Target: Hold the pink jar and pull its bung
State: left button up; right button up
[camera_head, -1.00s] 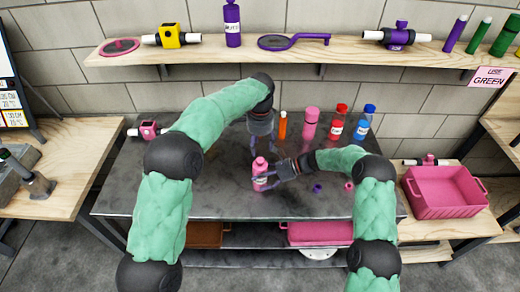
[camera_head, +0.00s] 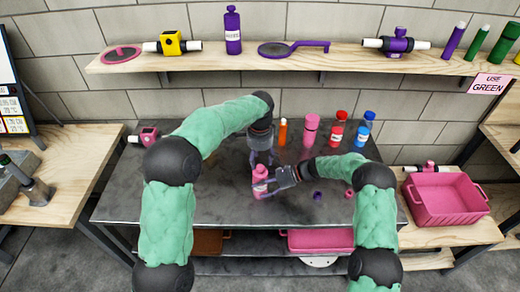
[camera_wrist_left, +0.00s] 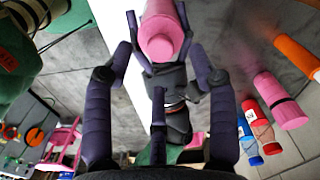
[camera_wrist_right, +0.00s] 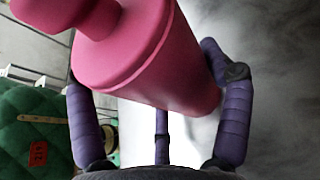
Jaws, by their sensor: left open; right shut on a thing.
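The pink jar (camera_head: 260,187) is held above the grey bench in the head view. My right gripper (camera_head: 268,184) is shut on its body from the right; the jar also fills the upper part of the right wrist view (camera_wrist_right: 165,60). The narrower pink bung (camera_wrist_right: 95,15) shows at its upper left end there. My left gripper (camera_head: 262,160) is open just above the jar's top. In the left wrist view the pink round end (camera_wrist_left: 160,45) lies between its spread fingers; whether they touch it I cannot tell.
Behind stand an orange marker (camera_head: 283,132), a pink bottle (camera_head: 310,130), and red and blue bottles (camera_head: 363,128). Small purple (camera_head: 318,196) and pink (camera_head: 349,193) caps lie to the right on the bench. A pink tray (camera_head: 446,200) sits on the right side table.

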aim_at(260, 167)
pick_arm(q)
jog(key=shift+f, duration=2.45)
jog(key=shift+c, duration=0.3)
grip_shut()
jog(key=shift+r, duration=0.5)
jog(key=shift+r, duration=0.6)
jog(key=shift+r, duration=0.15)
jog(key=shift+r, duration=1.9)
pick_arm(e)
jog(key=o, duration=1.6)
jog(key=shift+o, duration=0.2)
